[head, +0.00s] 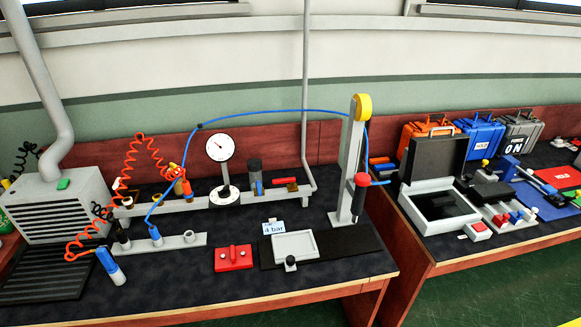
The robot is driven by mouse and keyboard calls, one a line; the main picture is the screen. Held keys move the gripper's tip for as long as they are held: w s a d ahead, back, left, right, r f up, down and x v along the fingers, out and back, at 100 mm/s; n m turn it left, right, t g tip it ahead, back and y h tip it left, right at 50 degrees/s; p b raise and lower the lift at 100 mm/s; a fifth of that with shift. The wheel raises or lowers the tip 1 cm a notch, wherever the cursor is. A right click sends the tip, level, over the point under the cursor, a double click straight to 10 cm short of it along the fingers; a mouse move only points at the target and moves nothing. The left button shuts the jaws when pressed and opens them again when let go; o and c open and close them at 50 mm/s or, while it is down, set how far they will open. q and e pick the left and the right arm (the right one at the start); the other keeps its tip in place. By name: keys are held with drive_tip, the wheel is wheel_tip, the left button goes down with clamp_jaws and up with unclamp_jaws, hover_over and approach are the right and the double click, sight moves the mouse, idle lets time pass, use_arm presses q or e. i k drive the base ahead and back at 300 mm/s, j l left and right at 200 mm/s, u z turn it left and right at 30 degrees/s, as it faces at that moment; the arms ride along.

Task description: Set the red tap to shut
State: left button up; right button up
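On the grey rail at the back of the left bench, a small red piece (285,181) like a tap lever lies flat, right of the dark cylinder and the dial gauge. It is small, and I cannot tell for certain that it is the red tap or how it is set. A brown block (292,187) sits beside it. Neither of my grippers is in view.
The dial gauge (219,148) stands left of the lever. A blue hose (270,111) arches over the rail to a post (350,160). A red block (233,257) and a "4 bar" sign (274,228) stand in front. Bare bench top (180,290) lies front left.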

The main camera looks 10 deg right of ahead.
sight(292, 180)
drive_tip(key=i+l, duration=0.8)
drive_tip(key=i, duration=0.2)
